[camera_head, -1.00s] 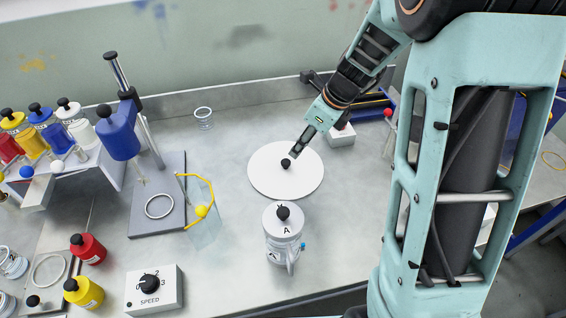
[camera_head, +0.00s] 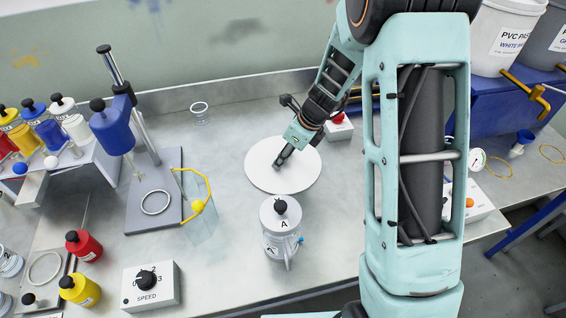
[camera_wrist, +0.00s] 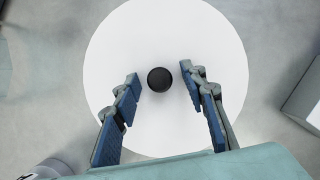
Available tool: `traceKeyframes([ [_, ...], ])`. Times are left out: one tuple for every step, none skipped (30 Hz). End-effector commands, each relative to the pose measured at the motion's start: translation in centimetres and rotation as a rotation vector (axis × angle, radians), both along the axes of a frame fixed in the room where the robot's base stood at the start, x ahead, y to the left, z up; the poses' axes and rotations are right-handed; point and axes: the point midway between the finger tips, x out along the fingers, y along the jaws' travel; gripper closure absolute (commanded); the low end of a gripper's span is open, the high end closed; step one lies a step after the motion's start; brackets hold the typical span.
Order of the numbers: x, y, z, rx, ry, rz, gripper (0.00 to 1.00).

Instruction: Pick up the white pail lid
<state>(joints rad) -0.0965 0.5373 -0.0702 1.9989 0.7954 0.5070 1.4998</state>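The white pail lid (camera_head: 300,182) is a flat white disc lying on the grey bench, right of the middle of the top. I cannot tell the exact height of the fingertips above the lid.
A lidded can marked A (camera_head: 281,228) stands just in front of the lid. A white box with a red button (camera_head: 339,127) is behind right. A white pail (camera_head: 508,38) stands far right.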

Motion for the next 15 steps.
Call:
traceKeyframes([
  [0.02, -0.01, 0.04, -0.001, -0.001, 0.000, 0.61],
  [0.02, -0.01, 0.04, -0.001, -0.001, 0.000, 0.61],
  [0.02, -0.01, 0.05, -0.001, -0.001, 0.000, 0.61],
  [0.02, -0.01, 0.05, 0.000, 0.000, 0.000, 0.63],
  [0.01, -0.02, 0.05, 0.000, 0.000, 0.000, 0.66],
  [0.01, -0.02, 0.05, 0.000, 0.000, 0.000, 0.71],
  [0.01, -0.02, 0.06, 0.000, 0.000, 0.000, 0.74],
  [0.01, -0.02, 0.06, 0.000, 0.000, 0.000, 0.77],
  [0.01, -0.02, 0.06, 0.000, 0.000, 0.000, 0.82],
  [0.01, -0.03, 0.07, 0.000, 0.000, 0.000, 0.85],
  [0.00, -0.02, 0.07, 0.000, 0.000, 0.000, 0.88],
  [0.01, -0.03, 0.07, 0.000, 0.000, 0.000, 0.93],
  [0.01, -0.03, 0.07, 0.000, 0.000, 0.000, 0.96],
  [0.00, -0.02, 0.07, 0.000, 0.000, 0.000, 0.99],
  [0.01, -0.03, 0.07, 0.000, 0.000, 0.000, 1.00],
])
